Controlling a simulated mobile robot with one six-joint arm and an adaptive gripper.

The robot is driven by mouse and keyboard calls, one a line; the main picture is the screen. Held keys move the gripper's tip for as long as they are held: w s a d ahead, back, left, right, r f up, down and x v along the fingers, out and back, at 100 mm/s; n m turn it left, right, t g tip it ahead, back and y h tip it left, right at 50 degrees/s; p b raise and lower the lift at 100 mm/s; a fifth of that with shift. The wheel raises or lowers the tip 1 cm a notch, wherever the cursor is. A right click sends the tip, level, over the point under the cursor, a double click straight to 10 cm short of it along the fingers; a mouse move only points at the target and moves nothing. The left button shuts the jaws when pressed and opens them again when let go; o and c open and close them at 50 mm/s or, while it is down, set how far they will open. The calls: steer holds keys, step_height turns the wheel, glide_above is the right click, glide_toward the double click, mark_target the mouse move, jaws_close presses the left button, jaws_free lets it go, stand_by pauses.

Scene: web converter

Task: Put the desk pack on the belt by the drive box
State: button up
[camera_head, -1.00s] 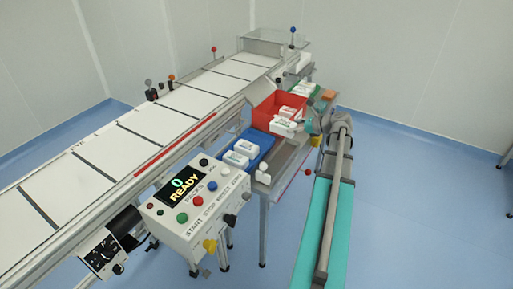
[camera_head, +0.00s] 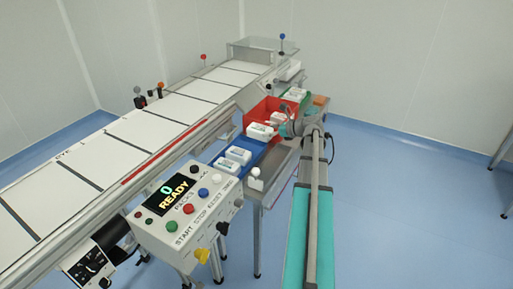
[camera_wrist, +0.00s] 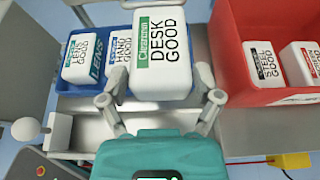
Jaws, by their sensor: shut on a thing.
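The belt (camera_head: 140,134) runs diagonally on the left, with white panels divided by dark bars. A dark box with a dial (camera_head: 88,268) hangs under its near end; I cannot tell if it is the drive box.
The blue tray (camera_wrist: 72,88) holds the lens and hand packs. The control panel (camera_head: 190,212), reading "0 READY", stands between the belt's near part and my arm. A white knob (camera_wrist: 27,129) stands beside the tray.

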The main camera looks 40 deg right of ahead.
steer(key=w+f+b, duration=0.2)
steer(key=w+a+f+b, duration=0.1)
steer(key=w+f+b, duration=0.2)
steer(key=shift+w+f, duration=0.3)
steer(key=shift+f, duration=0.05)
steer(key=shift+f, duration=0.1)
steer(key=shift+w+f+b, duration=0.4)
steer(key=shift+f+b, duration=0.1)
steer(key=shift+b, duration=0.15)
steer(key=shift+a+f+b, duration=0.15)
steer(key=shift+f+b, duration=1.1)
steer(key=shift+f, duration=0.15)
steer(key=o, duration=1)
